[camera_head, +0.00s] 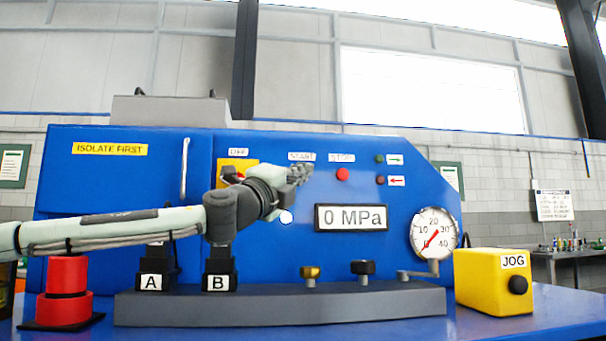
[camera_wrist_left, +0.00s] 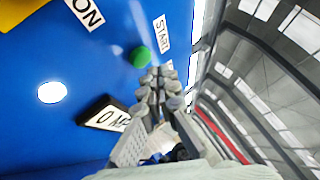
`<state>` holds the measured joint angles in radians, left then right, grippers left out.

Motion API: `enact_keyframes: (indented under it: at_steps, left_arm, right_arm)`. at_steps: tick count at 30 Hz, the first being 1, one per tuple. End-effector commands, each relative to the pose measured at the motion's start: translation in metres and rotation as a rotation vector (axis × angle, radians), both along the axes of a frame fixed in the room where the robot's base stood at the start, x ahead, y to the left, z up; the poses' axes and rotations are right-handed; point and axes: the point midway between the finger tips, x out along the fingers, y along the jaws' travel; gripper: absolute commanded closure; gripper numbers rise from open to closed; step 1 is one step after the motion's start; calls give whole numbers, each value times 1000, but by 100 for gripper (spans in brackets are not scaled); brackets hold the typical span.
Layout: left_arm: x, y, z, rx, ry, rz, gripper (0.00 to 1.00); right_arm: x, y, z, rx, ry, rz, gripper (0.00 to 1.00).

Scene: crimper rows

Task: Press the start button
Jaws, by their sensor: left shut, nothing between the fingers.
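The start button is a green round button (camera_wrist_left: 140,57) on the blue panel, beside the START label (camera_wrist_left: 162,34) in the left wrist view. In the head view the START label (camera_head: 301,156) shows, but my left gripper hides the button below it. My left gripper (camera_head: 304,172) is shut and empty, its fingertips in front of the panel just below the label. In the left wrist view its fingertips (camera_wrist_left: 160,76) appear close beside the green button. I cannot tell whether they touch it. My right gripper is not in view.
The red stop button (camera_head: 343,174) sits just right of the fingertips. A 0 MPa display (camera_head: 351,218) and a gauge (camera_head: 444,240) are lower right. A switch on a yellow plate (camera_head: 240,164) is left, behind my arm. A yellow JOG box (camera_head: 480,283) stands at right.

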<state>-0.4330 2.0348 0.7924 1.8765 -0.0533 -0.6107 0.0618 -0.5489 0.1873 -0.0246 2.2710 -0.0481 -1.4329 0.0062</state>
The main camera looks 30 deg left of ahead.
Motion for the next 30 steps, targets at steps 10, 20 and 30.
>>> enact_keyframes:
  at_steps: [10,20,30]
  left_arm:
    - [0,0,0,0,0,0,100]
    - [7,5,0,1,-1,0,100]
    - [7,5,0,0,0,0,100]
  right_arm:
    - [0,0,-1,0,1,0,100]
    - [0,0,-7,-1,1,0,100]
    - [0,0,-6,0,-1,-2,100]
